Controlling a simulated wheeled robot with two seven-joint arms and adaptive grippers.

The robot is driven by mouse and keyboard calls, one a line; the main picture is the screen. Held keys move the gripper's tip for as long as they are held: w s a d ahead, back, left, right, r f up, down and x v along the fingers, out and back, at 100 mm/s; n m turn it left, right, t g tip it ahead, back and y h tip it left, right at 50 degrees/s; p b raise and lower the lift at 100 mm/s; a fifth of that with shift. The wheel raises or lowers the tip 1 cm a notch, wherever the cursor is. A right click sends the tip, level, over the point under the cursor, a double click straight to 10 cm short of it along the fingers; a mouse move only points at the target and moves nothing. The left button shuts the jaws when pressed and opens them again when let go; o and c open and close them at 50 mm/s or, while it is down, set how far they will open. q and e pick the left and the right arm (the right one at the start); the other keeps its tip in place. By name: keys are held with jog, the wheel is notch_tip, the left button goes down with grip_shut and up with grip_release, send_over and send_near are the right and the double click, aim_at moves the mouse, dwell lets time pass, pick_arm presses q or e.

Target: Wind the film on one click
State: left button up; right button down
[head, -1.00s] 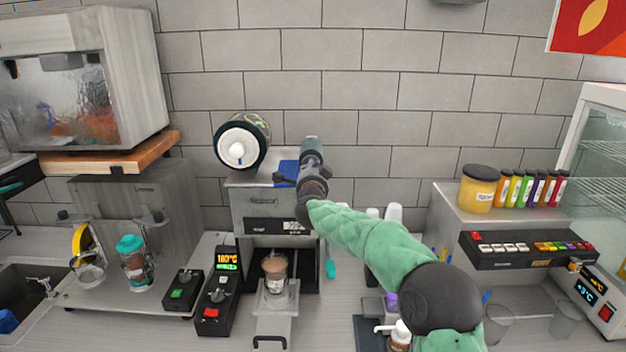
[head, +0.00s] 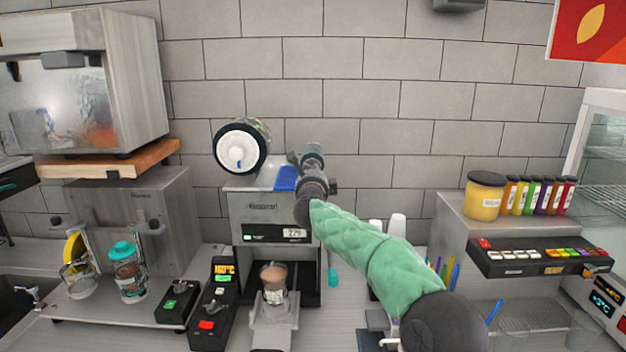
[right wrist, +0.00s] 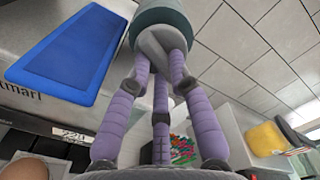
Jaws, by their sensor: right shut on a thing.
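The cup sealer (head: 262,212) stands at centre, with a small lit display (head: 295,233) whose digits are hard to read. A film roll (head: 240,147) with a white end disc and patterned film sits above its top left. My right gripper (right wrist: 163,58), with purple fingers, is shut on a grey knob with a teal collar (right wrist: 160,20). In the head view the right gripper (head: 312,160) is at the sealer's upper right, and my arm partly hides that side. A filled cup (head: 273,276) stands in the pulled-out tray (head: 274,322). My left gripper is not in view.
A blue pad (right wrist: 68,60) lies on the sealer's top beside my fingers. Control boxes (head: 212,312) and jars (head: 127,272) stand to the left. A button panel (head: 540,257) and coloured bottles (head: 535,194) are at right. The tiled wall is close behind.

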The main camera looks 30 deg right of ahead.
jog(key=shift+f+m, duration=0.15)
jog(key=shift+m, duration=0.15)
dwell(0.4)
jog(key=c, duration=1.1)
grip_release()
jog(key=v, duration=1.2)
